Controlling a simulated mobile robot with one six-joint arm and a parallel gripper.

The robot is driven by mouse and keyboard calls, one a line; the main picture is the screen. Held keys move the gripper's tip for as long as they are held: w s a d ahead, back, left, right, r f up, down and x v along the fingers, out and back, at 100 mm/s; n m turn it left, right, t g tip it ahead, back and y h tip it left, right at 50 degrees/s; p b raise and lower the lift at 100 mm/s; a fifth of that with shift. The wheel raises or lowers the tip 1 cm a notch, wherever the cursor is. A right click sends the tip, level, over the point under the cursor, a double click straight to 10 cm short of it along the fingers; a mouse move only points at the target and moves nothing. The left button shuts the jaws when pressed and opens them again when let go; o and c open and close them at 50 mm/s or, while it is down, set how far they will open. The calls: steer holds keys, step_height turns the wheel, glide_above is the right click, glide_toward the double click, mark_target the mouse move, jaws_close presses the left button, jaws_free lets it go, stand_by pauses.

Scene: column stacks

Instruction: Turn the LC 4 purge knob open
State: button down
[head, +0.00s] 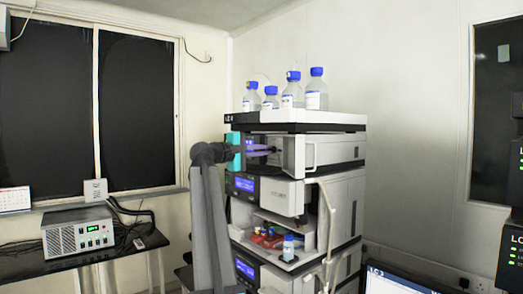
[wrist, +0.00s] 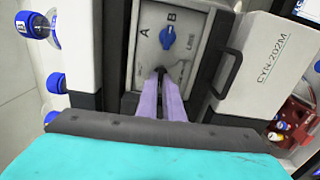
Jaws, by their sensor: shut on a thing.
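The column stack's upper module (head: 335,150) has an open front bay, and my gripper (head: 272,150) reaches into it from the left. In the wrist view its two purple fingers (wrist: 161,74) are close together on a small dark knob at the lower part of the grey valve panel. The fingertips cover most of that knob, so its turn angle cannot be told. Above them on the same panel is a blue knob (wrist: 167,42) beside the letters A, B and LINE, apart from the fingers.
Several blue-capped bottles (head: 316,90) stand on top of the stack. A black handle (wrist: 233,60) is on the panel close right of the fingers. A lower open bay holds red racks (head: 266,238) and a small bottle (head: 288,248). A bench instrument (head: 78,232) stands far left.

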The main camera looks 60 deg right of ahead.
steer(key=shift+d+r, duration=0.1)
steer(key=shift+r, duration=0.15)
steer(key=c, duration=1.9)
jaws_free()
steer(key=shift+w+d+f, duration=0.1)
steer(key=shift+d+f, duration=0.05)
steer(key=shift+f, duration=0.1)
steer(key=b+v, duration=0.4)
steer(key=v, duration=1)
